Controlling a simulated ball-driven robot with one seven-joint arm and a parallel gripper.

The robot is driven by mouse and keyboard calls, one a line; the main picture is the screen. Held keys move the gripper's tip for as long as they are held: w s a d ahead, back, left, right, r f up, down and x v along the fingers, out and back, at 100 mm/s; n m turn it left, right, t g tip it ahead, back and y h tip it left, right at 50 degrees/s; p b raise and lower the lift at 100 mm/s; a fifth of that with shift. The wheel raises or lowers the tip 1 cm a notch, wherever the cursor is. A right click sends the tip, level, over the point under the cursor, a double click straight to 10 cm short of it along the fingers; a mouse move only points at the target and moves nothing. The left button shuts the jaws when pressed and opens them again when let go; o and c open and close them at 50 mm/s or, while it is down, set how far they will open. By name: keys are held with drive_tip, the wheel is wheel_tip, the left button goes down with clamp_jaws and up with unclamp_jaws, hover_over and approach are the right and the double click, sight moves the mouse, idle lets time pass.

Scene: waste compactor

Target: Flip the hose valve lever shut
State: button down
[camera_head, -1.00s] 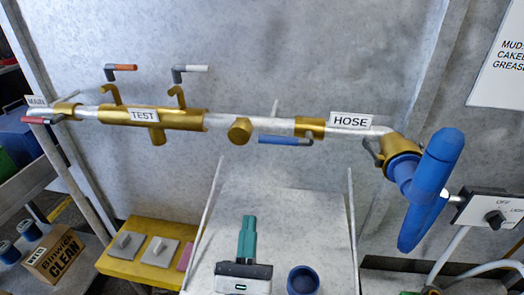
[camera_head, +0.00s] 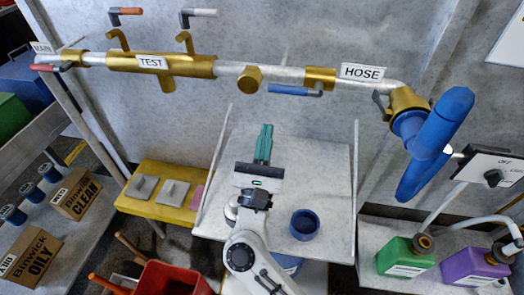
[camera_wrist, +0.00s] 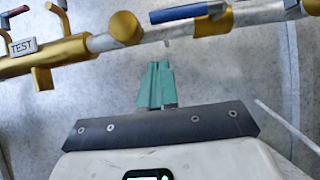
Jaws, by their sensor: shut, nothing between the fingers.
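The hose valve has a blue lever (camera_head: 292,90) that lies along the pipe, just left of the HOSE label (camera_head: 362,72). The lever also shows in the wrist view (camera_wrist: 180,13) at the top, with its grey joint at the right end. My gripper (camera_head: 265,130) has green fingers pressed together and empty, pointing up toward the pipe. In the wrist view the closed fingers (camera_wrist: 157,70) stand below the lever and a little to its left, apart from it.
A brass pipe with a TEST label (camera_head: 152,62) carries orange and white levers above. A red lever (camera_head: 48,68) is near MAIN. A blue hose nozzle (camera_head: 435,140) hangs at right. A grey shelf (camera_head: 330,165) holds a blue ring (camera_head: 304,224). A yellow tray (camera_head: 150,205) stands left.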

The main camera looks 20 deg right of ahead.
drive_tip(key=shift+w+d+r+p, duration=0.3)
drive_tip(key=shift+r+p, duration=0.2)
drive_tip(key=shift+r, duration=0.35)
drive_tip(key=shift+w+d+r+p, duration=0.2)
drive_tip(key=shift+w+r+p, duration=0.25)
drive_tip(key=shift+r, duration=0.4)
drive_tip(key=shift+w+d+r+p, duration=0.3)
drive_tip(key=shift+r+p, duration=0.2)
drive_tip(key=shift+r, duration=0.35)
drive_tip(key=shift+w+a+m+b, duration=0.1)
drive_tip(key=shift+a+m+b, duration=0.05)
drive_tip(key=shift+m+b, duration=0.2)
